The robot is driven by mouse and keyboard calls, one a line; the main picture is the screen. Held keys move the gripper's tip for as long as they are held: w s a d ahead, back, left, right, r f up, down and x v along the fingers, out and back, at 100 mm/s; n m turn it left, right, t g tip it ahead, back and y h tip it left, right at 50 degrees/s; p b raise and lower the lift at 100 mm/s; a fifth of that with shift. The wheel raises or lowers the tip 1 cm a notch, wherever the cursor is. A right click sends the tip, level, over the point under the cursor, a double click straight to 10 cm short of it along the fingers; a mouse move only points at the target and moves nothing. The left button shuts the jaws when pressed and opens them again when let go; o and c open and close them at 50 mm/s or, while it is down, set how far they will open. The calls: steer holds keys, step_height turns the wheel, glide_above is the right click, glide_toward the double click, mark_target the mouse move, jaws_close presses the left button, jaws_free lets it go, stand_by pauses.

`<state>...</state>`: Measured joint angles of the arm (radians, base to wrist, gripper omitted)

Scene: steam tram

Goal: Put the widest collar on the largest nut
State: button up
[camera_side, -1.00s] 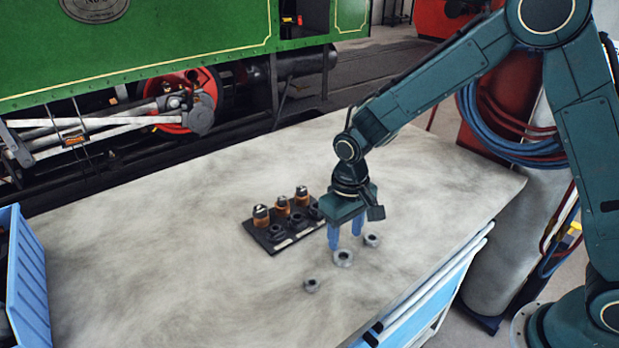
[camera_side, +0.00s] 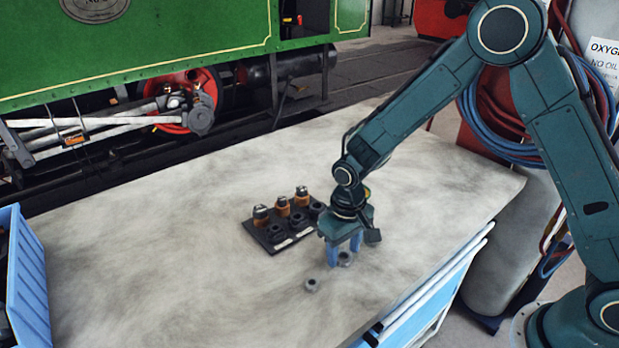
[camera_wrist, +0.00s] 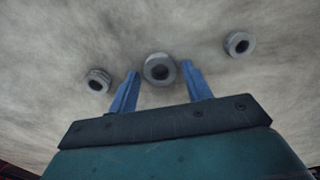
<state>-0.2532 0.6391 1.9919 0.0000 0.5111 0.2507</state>
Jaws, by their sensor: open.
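Three grey ring-shaped collars lie on the bench. The middle collar (camera_wrist: 160,69) looks widest in the wrist view; in the side view it (camera_side: 345,260) is partly hidden by my gripper (camera_side: 344,254). My gripper points down, open and empty, with blue fingers either side of the middle collar in the wrist view (camera_wrist: 160,74). I cannot tell whether they touch it. A smaller collar (camera_wrist: 98,80) is left in the wrist view, and another (camera_wrist: 239,44) is right. Dark nuts (camera_side: 276,233) sit in the front row of a black board (camera_side: 267,248); which is largest is unclear.
A blue bin (camera_side: 30,280) is at the left edge. The pale bench top (camera_side: 150,250) is clear between bin and board.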

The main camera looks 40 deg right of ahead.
steer(key=shift+f, duration=0.2)
stand_by(0.6)
steer(key=c, duration=0.8)
steer(key=shift+r, duration=1.1)
steer(key=shift+r, duration=2.45)
steer(key=shift+w, duration=0.15)
steer(key=shift+w+d, duration=0.1)
steer(key=shift+w, duration=0.55)
steer(key=w+d, duration=0.1)
steer(key=w, duration=0.3)
steer(key=w+d+r, duration=0.1)
steer(key=w, duration=0.3)
steer(key=w+d, duration=0.2)
steer(key=w, duration=0.2)
steer(key=shift+w+r, duration=0.25)
steer(key=shift+r, duration=0.15)
